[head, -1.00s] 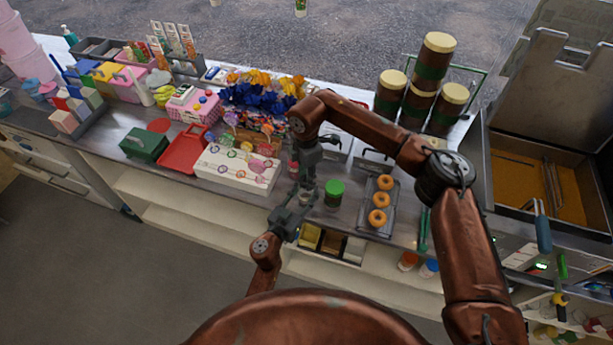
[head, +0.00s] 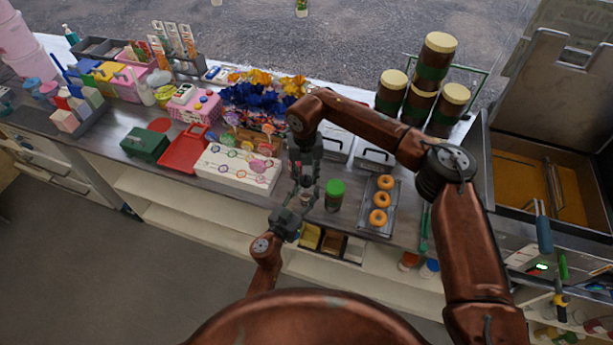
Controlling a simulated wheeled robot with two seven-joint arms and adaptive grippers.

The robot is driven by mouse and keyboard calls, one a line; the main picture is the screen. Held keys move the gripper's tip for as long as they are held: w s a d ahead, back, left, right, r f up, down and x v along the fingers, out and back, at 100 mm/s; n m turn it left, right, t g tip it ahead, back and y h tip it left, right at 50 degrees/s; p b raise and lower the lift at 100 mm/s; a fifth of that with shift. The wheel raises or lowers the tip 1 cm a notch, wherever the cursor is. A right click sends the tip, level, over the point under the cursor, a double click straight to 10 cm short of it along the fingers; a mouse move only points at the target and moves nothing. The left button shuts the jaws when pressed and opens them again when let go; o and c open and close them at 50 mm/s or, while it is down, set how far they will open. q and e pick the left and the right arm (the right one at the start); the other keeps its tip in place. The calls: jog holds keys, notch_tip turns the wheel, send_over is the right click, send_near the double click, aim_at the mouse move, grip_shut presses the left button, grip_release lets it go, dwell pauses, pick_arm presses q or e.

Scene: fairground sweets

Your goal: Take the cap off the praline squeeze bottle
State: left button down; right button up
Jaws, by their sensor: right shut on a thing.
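My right gripper (head: 305,185) reaches down from above near the counter's front edge, left of a green-lidded jar. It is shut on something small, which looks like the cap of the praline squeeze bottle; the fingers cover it. A small pale part of what looks like the bottle (head: 306,198) shows just below. My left gripper (head: 298,208) comes in from the front, low at the counter edge, with its fingers at the bottle's height. Its fingers overlap the bottle and the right gripper in the picture, so I cannot tell whether they touch it or how far they are open.
The green-lidded jar (head: 334,194) stands close on the right, beside a tray (head: 362,221) of doughnuts. A white lollipop stand (head: 227,182) is close on the left. Brown jars (head: 429,70) are stacked behind. Open shelves lie below the counter edge.

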pick_arm(q)
jog(key=shift+s+d+r, duration=0.1)
jog(key=shift+s+d, duration=0.1)
jog(key=shift+d, duration=0.15)
pick_arm(e)
jog(key=n, duration=0.6)
jog(key=shift+w+a+r, duration=0.15)
jog(key=shift+a, duration=0.1)
jog(key=n, duration=1)
jog(key=shift+s+a, duration=0.15)
jog(key=shift+s, duration=0.15)
jog(key=n, duration=0.6)
jog(key=shift+s, duration=0.25)
jog(key=shift+r, duration=0.25)
jog(key=shift+w+r, duration=0.1)
jog(key=shift+r, duration=0.35)
pick_arm(q)
jog(key=shift+w+a, duration=0.15)
jog(key=shift+a, duration=0.05)
pick_arm(e)
jog(key=shift+d+r, duration=0.2)
jog(key=shift+r, duration=0.2)
